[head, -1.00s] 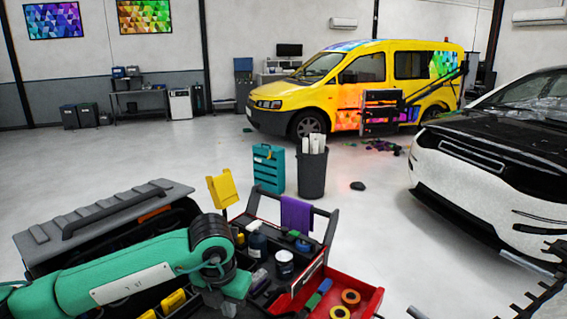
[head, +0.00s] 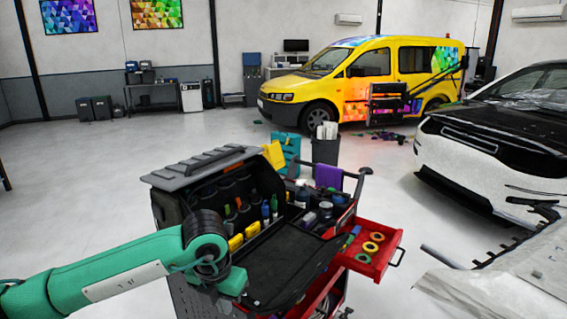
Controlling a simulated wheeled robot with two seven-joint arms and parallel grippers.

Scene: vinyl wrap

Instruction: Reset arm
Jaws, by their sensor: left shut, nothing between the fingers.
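My left arm, green with a dark joint, reaches in from the lower left. Its left gripper (head: 233,284) is at the arm's far end, in front of the black tray of the tool cart (head: 279,262). It is shut with nothing held, and its fingertips are hard to make out. My right gripper is not in view.
The cart's open toolbox (head: 172,208) holds bottles and yellow items. Its red drawer (head: 388,254) sticks out to the right with tape rolls. A dark bin (head: 326,150) and teal case (head: 287,146) stand behind. A yellow van (head: 300,86) and white-black car (head: 470,150) are beyond. Floor at left is clear.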

